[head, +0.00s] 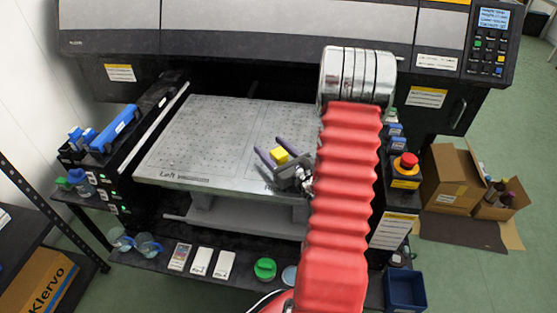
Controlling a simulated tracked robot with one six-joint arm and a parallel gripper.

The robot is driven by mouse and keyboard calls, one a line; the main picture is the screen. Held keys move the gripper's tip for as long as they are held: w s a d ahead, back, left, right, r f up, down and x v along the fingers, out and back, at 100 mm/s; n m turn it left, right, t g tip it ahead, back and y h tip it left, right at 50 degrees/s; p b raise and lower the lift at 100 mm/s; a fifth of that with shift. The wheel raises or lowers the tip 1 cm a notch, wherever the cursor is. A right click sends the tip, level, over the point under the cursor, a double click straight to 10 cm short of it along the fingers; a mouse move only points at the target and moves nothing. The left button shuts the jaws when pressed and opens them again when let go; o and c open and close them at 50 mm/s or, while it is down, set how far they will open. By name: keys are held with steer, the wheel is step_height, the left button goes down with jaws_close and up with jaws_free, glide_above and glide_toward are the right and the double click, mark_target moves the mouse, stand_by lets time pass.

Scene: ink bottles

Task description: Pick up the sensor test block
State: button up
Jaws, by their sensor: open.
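A small yellow block (279,155), which looks like the sensor test block, is near the right front part of the perforated metal plate (205,130). My gripper (270,153) is open, with its two purple-grey fingers on either side of the yellow block. I cannot tell whether the fingers touch it, or whether the block rests on the plate. My red-sleeved arm covers the right edge of the plate.
The large printer body (240,35) overhangs the plate at the back. A red emergency button (405,162) is right of my arm. Bottles and a blue tool (115,128) sit at the left. A lower shelf (175,285) holds white boxes and a green lid (265,268). The plate's left half is clear.

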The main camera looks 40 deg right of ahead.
steer(key=shift+c, duration=0.2)
steer(key=c, duration=1.2)
steer(key=shift+r, duration=0.2)
steer(key=shift+r, duration=4.8)
steer(key=shift+s, duration=0.1)
